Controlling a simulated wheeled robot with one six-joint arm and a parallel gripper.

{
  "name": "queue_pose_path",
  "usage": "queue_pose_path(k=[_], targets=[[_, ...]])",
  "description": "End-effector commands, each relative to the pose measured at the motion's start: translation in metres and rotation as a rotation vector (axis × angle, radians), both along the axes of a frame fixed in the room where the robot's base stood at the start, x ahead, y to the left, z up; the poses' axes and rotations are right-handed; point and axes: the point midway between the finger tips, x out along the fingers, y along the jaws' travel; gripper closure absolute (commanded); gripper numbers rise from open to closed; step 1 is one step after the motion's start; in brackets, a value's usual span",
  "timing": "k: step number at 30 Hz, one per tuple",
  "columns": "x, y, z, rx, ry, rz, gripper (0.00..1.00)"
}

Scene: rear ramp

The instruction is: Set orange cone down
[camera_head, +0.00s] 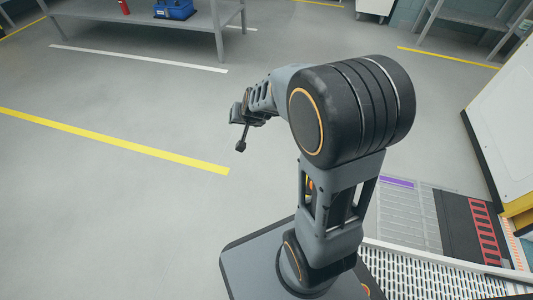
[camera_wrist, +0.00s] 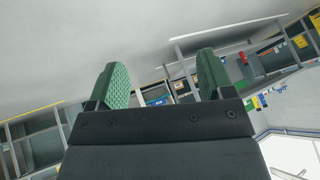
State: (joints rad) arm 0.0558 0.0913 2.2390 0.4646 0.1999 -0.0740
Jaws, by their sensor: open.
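My gripper (camera_head: 240,130) is out to the left of my arm, above the open grey floor. In the wrist view its two green-padded fingers (camera_wrist: 160,80) stand wide apart with nothing between them. I cannot make out an orange cone in either view. Part of the floor behind and below my arm is hidden.
A grey metal table (camera_head: 150,14) at the back left holds a blue bin (camera_head: 174,10) and a red item (camera_head: 125,7). A perforated metal ramp surface (camera_head: 430,275) lies at the lower right, by a white and yellow body. The floor on the left, with its yellow line (camera_head: 120,143), is clear.

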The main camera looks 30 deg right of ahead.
Motion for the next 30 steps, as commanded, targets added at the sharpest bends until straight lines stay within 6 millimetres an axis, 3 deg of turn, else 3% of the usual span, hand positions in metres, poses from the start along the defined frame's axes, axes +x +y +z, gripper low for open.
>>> queue_pose_path(k=[1,6,12,18,30], targets=[[-0.026,0.005,0.015,-0.011,0.032,0.063,0.26],[-0.106,0.012,0.039,-0.087,0.183,0.233,0.26],[-0.170,0.008,0.050,-0.172,0.310,0.329,0.26],[-0.197,0.002,0.053,-0.210,0.366,0.359,0.26],[-0.199,0.001,0.055,-0.216,0.367,0.360,0.26]])
